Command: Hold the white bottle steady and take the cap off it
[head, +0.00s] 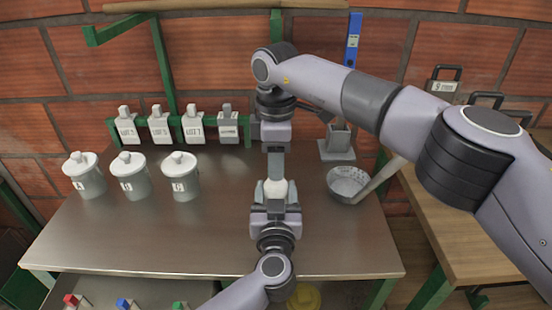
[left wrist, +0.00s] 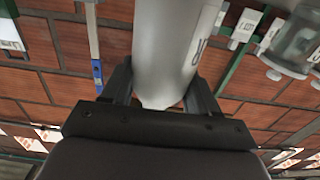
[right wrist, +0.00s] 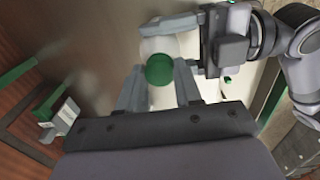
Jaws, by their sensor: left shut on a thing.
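The white bottle (head: 278,190) is near the middle of the steel table; it fills the upper middle of the left wrist view (left wrist: 172,45), with dark lettering on its side. My left gripper (head: 275,190) is shut on the bottle from the front, one finger on each side. The green cap (right wrist: 159,69) shows in the right wrist view, seen end-on on the bottle's paler round top. My right gripper (right wrist: 160,85) points down from above, its fingers apart on either side of the cap, with visible gaps. In the head view the cap is hidden.
Several lidded white jars (head: 132,180) stand at the left of the steel table (head: 150,240). A metal bowl (head: 347,182) sits close on the right. The table's front left is clear.

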